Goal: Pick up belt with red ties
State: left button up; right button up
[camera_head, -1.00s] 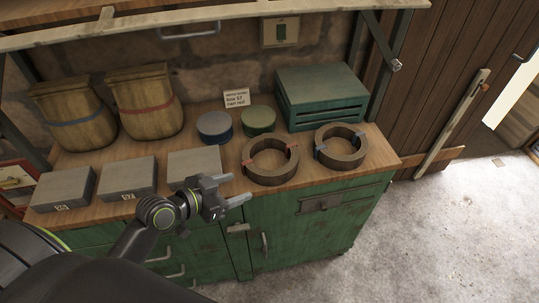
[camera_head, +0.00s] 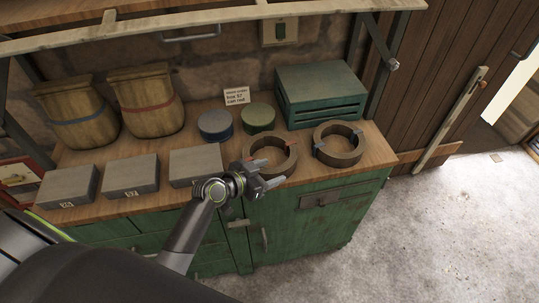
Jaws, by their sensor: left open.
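The belt with red ties (camera_head: 288,163) is a brown ring lying on the wooden top of the green cabinet, right of the middle. A red tie shows at its right upper side; its lower left part is hidden behind my gripper. My left gripper (camera_head: 277,174) is open and empty, in front of the near left part of this belt. I cannot tell whether it touches the belt. A second brown belt (camera_head: 357,153) with blue ties lies just to the right. My right gripper is not in view.
Several grey boxes (camera_head: 131,176) line the counter's front left. Two sacks (camera_head: 144,101), a blue tin (camera_head: 215,124), a green tin (camera_head: 258,117), a small sign (camera_head: 237,96) and a green crate (camera_head: 321,95) stand behind. A shelf (camera_head: 200,16) overhangs the back.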

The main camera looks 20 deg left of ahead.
aim_at(283, 167)
pick_arm(q)
jog(key=shift+p+x, duration=0.4)
jog(key=shift+x, duration=2.4)
grip_shut()
